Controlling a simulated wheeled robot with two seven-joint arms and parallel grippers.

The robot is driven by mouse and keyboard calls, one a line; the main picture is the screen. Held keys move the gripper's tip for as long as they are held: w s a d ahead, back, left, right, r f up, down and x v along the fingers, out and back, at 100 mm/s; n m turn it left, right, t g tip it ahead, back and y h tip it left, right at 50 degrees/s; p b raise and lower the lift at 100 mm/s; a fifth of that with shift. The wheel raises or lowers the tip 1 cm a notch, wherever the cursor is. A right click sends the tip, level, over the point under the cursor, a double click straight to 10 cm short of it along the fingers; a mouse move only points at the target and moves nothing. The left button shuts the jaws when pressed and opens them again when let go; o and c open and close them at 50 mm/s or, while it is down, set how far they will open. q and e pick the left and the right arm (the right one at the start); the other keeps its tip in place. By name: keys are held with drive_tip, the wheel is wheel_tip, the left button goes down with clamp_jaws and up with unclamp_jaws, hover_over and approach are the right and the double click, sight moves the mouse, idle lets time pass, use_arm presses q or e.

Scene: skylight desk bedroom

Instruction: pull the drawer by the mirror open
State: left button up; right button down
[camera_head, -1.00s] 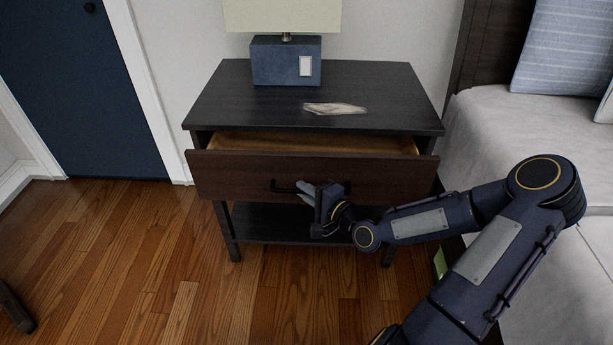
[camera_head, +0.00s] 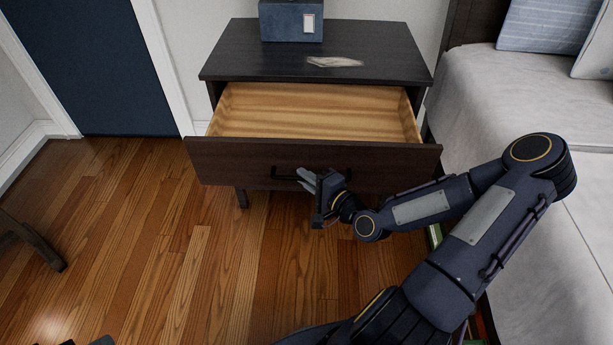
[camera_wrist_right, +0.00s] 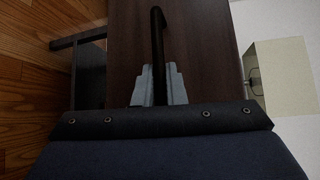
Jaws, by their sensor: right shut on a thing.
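The drawer (camera_head: 230,163) of the dark nightstand (camera_head: 355,38) stands far out, and its light wooden inside (camera_head: 315,112) shows empty. Its black bar handle (camera_head: 285,177) is on the dark front. My right gripper (camera_head: 307,180) is shut on the handle. In the right wrist view the two grey fingertips (camera_wrist_right: 158,84) lie on either side of the handle (camera_wrist_right: 157,50), against the drawer front (camera_wrist_right: 190,45). No mirror is in view. My left gripper is not in view.
A blue lamp base (camera_head: 290,22) and a pale flat thing (camera_head: 335,62) are on the nightstand top. The bed (camera_head: 520,95) is close on the right. A dark wooden leg (camera_head: 35,240) stands at the left. The wood floor between is clear.

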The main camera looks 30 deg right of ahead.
drive_tip(key=c, duration=1.5)
unclamp_jaws()
drive_tip(key=p+v, duration=0.2)
drive_tip(key=v, duration=0.5)
drive_tip(key=shift+s+d, duration=0.1)
drive_tip(key=shift+s, duration=0.3)
